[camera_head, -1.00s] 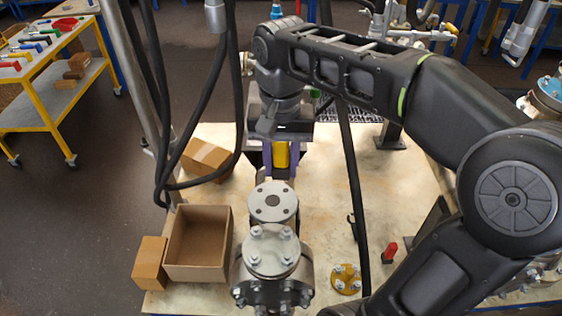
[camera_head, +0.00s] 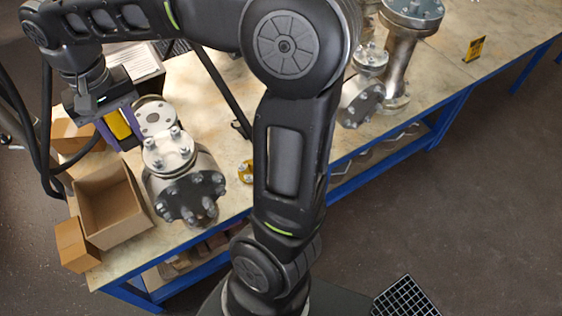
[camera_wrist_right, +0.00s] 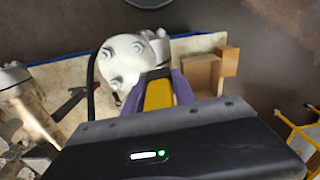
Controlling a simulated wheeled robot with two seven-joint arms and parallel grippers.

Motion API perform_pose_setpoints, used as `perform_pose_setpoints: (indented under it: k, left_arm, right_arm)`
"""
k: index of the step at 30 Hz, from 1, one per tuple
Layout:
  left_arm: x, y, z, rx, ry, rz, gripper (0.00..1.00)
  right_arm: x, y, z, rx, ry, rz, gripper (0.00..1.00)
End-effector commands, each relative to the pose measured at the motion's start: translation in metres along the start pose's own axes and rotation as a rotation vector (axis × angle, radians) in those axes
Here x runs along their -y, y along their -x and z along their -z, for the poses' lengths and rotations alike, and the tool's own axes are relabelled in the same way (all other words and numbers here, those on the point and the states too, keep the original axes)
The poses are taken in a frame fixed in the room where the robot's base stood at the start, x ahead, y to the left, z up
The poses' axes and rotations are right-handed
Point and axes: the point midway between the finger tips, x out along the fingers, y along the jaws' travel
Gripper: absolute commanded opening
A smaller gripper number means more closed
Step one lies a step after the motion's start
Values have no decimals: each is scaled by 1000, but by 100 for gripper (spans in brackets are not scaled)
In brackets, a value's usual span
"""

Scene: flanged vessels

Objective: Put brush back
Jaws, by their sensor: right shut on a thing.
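My right gripper (camera_head: 122,128) has purple fingers shut on a yellow block-like thing, apparently the brush (camera_head: 119,123). No bristles show. The gripper points down beside the upright flange of the flanged vessel (camera_head: 170,155), on its left in the head view, near the open cardboard box. In the right wrist view the yellow brush (camera_wrist_right: 158,95) sits between the purple fingers, with the vessel's pale round flange (camera_wrist_right: 122,62) just beyond to the left. I cannot tell whether the brush touches anything. My left gripper is not in view.
An open cardboard box (camera_head: 128,212) stands left of the vessel, with a small closed box (camera_head: 75,245) at the table corner and another carton (camera_head: 73,135) behind. More flanged vessels (camera_head: 400,60) and a yellow sign (camera_head: 475,48) stand right. Bare tabletop (camera_head: 215,120) shows behind the vessel.

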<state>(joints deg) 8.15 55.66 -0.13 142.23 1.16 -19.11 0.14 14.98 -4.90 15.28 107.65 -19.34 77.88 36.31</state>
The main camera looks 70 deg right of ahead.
Motion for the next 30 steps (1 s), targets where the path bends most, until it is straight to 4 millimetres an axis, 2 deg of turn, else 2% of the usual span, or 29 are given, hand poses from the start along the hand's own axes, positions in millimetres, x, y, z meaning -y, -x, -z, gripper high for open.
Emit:
perform_pose_setpoints:
  k: [11,16,21,25,30]
  left_arm:
    - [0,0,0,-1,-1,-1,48]
    - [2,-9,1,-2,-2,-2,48]
    - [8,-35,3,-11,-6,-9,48]
    - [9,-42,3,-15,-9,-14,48]
    - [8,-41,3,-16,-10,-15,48]
  right_arm:
    - [61,-58,38,3,256,-3,0]
    - [98,-105,51,4,401,-1,0]
    - [128,-163,57,2,515,2,0]
    - [137,-180,58,0,549,4,0]
    - [139,-181,58,-1,558,4,0]
